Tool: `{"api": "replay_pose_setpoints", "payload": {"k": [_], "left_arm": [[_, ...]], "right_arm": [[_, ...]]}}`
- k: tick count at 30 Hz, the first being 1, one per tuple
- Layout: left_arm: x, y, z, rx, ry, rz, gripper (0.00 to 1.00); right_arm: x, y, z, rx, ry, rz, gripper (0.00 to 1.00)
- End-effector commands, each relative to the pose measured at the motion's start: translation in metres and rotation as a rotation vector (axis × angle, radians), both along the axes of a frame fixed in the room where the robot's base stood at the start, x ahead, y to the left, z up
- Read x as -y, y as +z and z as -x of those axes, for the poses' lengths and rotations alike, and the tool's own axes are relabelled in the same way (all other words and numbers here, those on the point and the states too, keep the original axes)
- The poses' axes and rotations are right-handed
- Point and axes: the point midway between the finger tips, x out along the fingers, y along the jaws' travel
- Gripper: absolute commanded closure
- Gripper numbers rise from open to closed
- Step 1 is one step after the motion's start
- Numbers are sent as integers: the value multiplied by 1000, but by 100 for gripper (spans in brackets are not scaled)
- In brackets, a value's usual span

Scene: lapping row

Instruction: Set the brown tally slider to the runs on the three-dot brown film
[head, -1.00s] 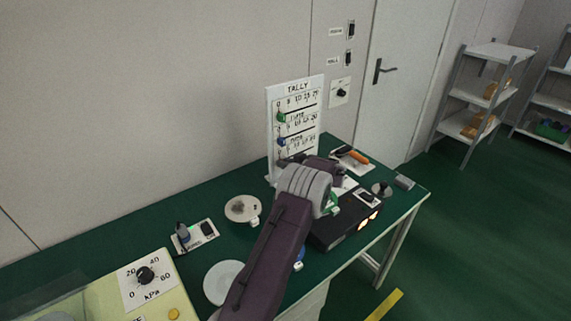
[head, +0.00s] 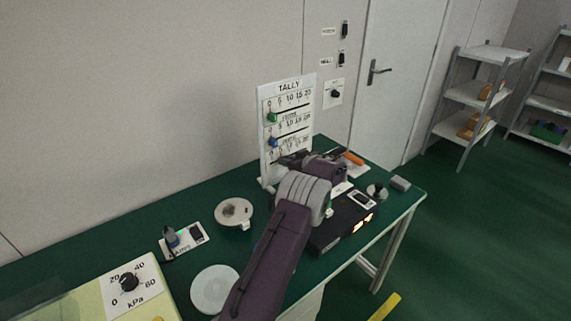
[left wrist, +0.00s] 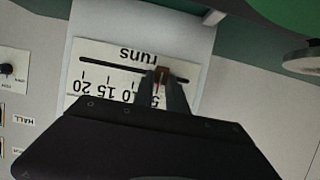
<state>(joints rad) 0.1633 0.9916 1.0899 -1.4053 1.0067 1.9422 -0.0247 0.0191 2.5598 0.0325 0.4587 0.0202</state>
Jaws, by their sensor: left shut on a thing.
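The white tally board (head: 288,88) stands upright at the back of the green bench. Its green slider (head: 271,117) and blue slider (head: 273,141) sit near the left ends of the upper rows. My left gripper (head: 284,160) is at the lowest row and hides its slider in the head view. In the left wrist view, upside down, my left gripper (left wrist: 163,78) is shut on the brown slider (left wrist: 162,73) in the slot of the "runs" scale (left wrist: 108,70). The slider is close to the 5 mark; the 0 is hidden. The three-dot brown film cannot be made out. My right gripper is out of view.
A round plate (head: 234,212) and a pale disc (head: 214,288) lie on the bench. A black box (head: 343,222) with lit windows stands beside my left arm. A switch panel (head: 184,239) and a kPa dial (head: 130,281) are at the left.

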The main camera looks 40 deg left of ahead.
Motion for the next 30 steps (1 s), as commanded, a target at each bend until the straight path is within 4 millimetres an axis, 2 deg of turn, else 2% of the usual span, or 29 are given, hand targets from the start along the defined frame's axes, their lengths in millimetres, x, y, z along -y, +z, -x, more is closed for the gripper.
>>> {"api": "replay_pose_setpoints", "payload": {"k": [2,3,5,15,17,24,30], "left_arm": [[0,0,0,1,0,1,100],[0,0,0,1,0,1,74],[0,0,0,1,0,1,60],[3,1,1,1,0,0,60],[10,4,2,2,-1,0,60],[58,24,15,2,-3,1,60],[79,34,22,1,0,0,60]], "right_arm": [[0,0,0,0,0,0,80],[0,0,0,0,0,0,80],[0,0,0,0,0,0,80],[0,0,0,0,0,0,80],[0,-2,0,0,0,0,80],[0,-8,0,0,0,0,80],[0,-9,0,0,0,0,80]]}}
